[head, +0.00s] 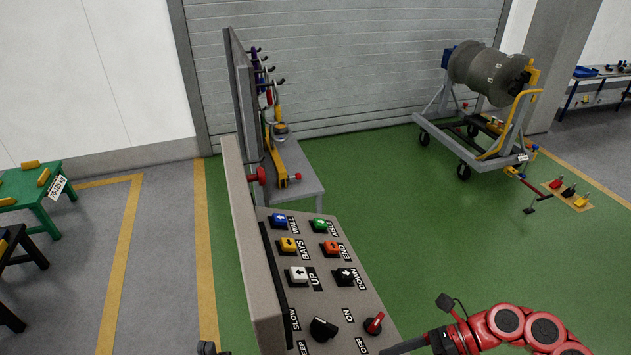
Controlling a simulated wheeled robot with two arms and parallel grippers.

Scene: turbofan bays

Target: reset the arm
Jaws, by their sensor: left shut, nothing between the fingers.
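The red arm (525,328) at the lower right is mine. It reaches in from the right, with a dark wrist and a small black block on a cable above it. Its dark end (405,346) points left, close to the near right corner of the control panel, and its fingers cannot be made out. A small dark part of my left gripper (208,348) shows at the bottom edge, left of the panel. It is shut and empty; most of it is out of frame.
The grey control panel (330,290) has coloured buttons, a black knob (323,328) and a red knob (374,322). An upright board (252,250) flanks its left side. An engine on a wheeled stand (490,75) is at the back right. Green floor (420,230) between is clear.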

